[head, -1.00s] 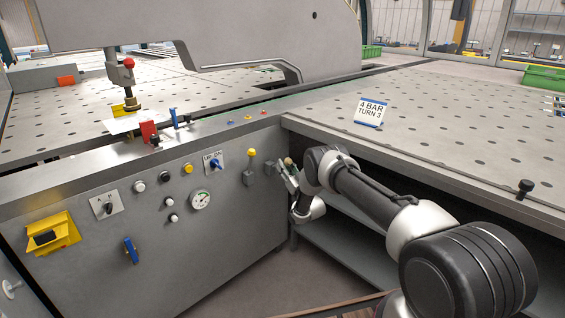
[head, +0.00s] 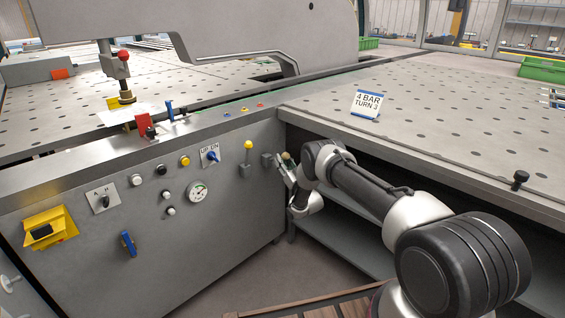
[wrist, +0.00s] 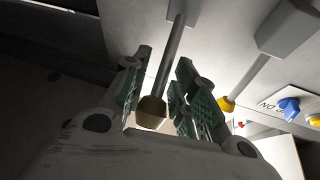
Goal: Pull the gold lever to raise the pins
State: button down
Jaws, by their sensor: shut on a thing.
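The gold lever shows in the wrist view as a grey rod with a dull gold knob (wrist: 152,112) between my fingers. My gripper (wrist: 160,108) is shut on this knob, with a green-padded finger on each side. In the head view my gripper (head: 287,168) is at the right end of the grey control panel, and the gold knob (head: 286,156) shows just above it. A second lever with a bright yellow knob (head: 248,145) stands to its left, apart from my gripper; it also shows in the wrist view (wrist: 226,104). I cannot make out any raised pins.
The grey panel (head: 105,240) carries a blue UP/DN switch (head: 211,156), a gauge (head: 197,191) and several knobs. A shelf (head: 345,243) lies below.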

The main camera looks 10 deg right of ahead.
jog(key=shift+d, duration=0.15)
jog(key=c, duration=1.1)
grip_release()
jog(key=shift+o, duration=0.2)
jog(key=v, duration=1.2)
